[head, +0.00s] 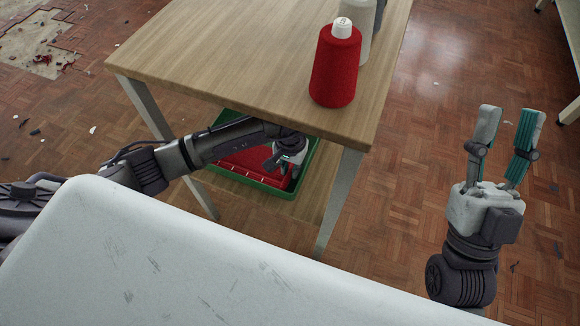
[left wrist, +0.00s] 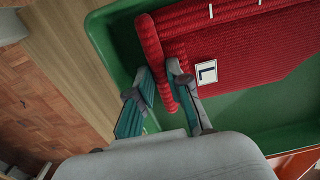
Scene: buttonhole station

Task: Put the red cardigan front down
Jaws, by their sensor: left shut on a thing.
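The red cardigan front (head: 252,170) is ribbed red knit with a white "L" label, lying in a green crate (head: 288,190) beneath the wooden table's top. In the left wrist view the red cardigan front (left wrist: 240,45) has a thick rolled edge running between the fingers. My left gripper (head: 288,160) reaches into the crate and is shut on that edge; its fingers also show in the left wrist view (left wrist: 160,90). The knit still lies in the crate, partly hidden by my arm in the head view. My right gripper (head: 511,112) is open and empty, right of the table.
The wooden table (head: 225,55) carries a red thread cone (head: 336,75) near its front right corner, with a pale cone (head: 359,25) behind it. The table's top and legs (head: 340,195) stand close around my left arm. Open parquet floor lies right of the table.

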